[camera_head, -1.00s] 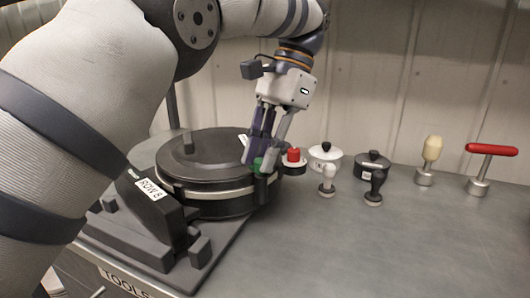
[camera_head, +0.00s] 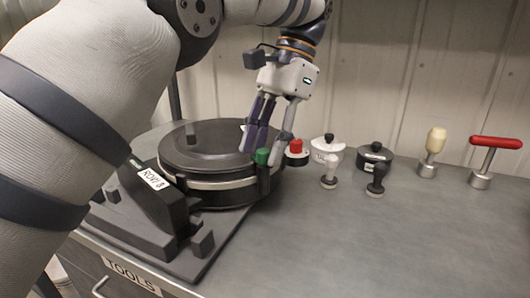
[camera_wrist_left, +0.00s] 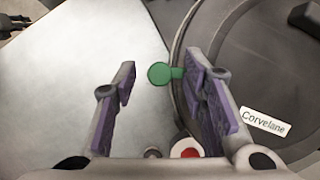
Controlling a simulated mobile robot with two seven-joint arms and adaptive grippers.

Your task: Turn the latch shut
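The seed meter has a round black lid (camera_head: 210,140) with a light rim band, and it sits closed-looking on its base. The latch's green knob (camera_head: 262,156) stands at the right side of the rim. In the left wrist view the green knob (camera_wrist_left: 160,74) joins a short green arm reaching toward the housing. My left gripper (camera_head: 264,155) points down over the latch. In the left wrist view my left gripper (camera_wrist_left: 158,80) is open, with the knob between its purple-padded fingers, nearer the right one. Contact cannot be told. My right gripper is not in view.
A red-topped piece (camera_head: 296,150) stands close right of the latch. Beyond it are a white lidded pot (camera_head: 326,150), a black lidded pot (camera_head: 373,158), small stampers, a cream-handled tool (camera_head: 434,145) and a red T-handle (camera_head: 495,142). The front right bench is clear.

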